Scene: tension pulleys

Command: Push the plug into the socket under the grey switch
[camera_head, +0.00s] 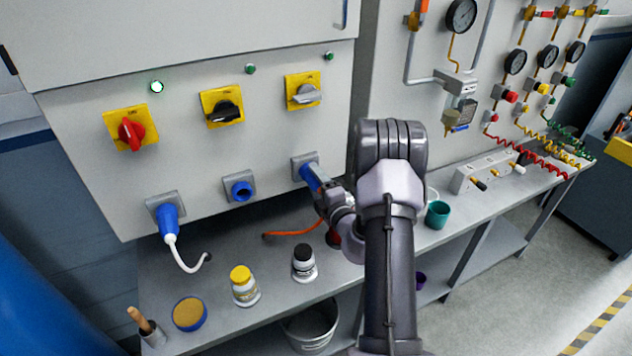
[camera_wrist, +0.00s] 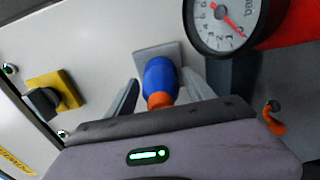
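The grey switch (camera_head: 303,91) sits on a yellow plate at the right of the white panel. Below it is a grey square socket plate (camera_head: 299,162), also in the wrist view (camera_wrist: 150,52). A blue plug (camera_head: 311,178) meets this socket, and its blue body (camera_wrist: 160,75) with an orange rear end (camera_wrist: 159,101) points into it. How deep it sits cannot be told. My gripper (camera_head: 324,190) is at the plug; in the wrist view my gripper (camera_wrist: 160,84) has one finger on each side, with gaps beside the plug. An orange cable (camera_head: 292,233) lies on the bench.
A black switch (camera_head: 224,108) and a red switch (camera_head: 131,131) are to the left. An empty blue socket (camera_head: 240,189) and another blue plug (camera_head: 168,222) are below them. Bottles (camera_head: 304,263) stand on the bench. A large gauge (camera_wrist: 225,22) is close on the right.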

